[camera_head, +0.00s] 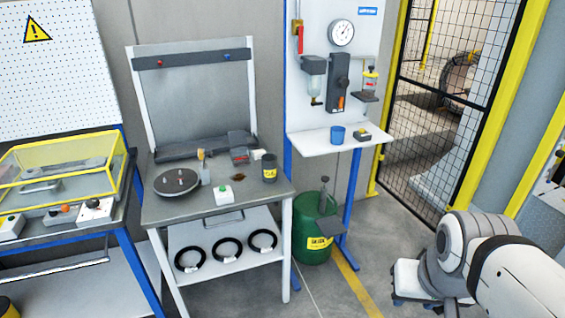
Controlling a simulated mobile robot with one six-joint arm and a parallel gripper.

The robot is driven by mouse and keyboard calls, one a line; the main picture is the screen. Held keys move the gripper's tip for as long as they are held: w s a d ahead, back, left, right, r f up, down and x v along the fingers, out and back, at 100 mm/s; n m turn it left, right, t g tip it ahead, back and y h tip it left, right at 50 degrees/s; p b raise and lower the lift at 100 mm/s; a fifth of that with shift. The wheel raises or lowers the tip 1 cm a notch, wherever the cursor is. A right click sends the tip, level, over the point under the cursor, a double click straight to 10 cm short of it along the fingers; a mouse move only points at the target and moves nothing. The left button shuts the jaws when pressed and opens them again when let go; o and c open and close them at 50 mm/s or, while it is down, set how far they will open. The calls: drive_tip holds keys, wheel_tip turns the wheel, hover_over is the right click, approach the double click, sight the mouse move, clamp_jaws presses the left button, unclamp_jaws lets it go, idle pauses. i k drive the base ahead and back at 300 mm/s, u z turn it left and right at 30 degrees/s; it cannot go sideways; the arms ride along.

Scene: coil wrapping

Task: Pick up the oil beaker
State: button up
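A small blue beaker (338,134) stands upright on the white shelf (312,143) of the wall station at the centre. A dark cup with a yellow label (269,168) stands on the grey workbench to its left. The labels are too small to read, so I cannot tell for sure which one is the oil beaker. My white and grey arm fills the lower right. What seems to be my gripper (408,282) is at the arm's left end, low and well away from both vessels. Its fingers do not show clearly.
A green drum (312,240) stands on the floor below the shelf. A small dark and yellow object (362,135) sits right of the blue beaker. The workbench (255,198) holds a round turntable (177,182). A mesh fence (445,100) stands at the right.

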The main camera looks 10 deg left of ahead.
sight(269, 169)
drive_tip(key=u, duration=0.05)
drive_tip(key=i, duration=1)
drive_tip(key=z, duration=0.05)
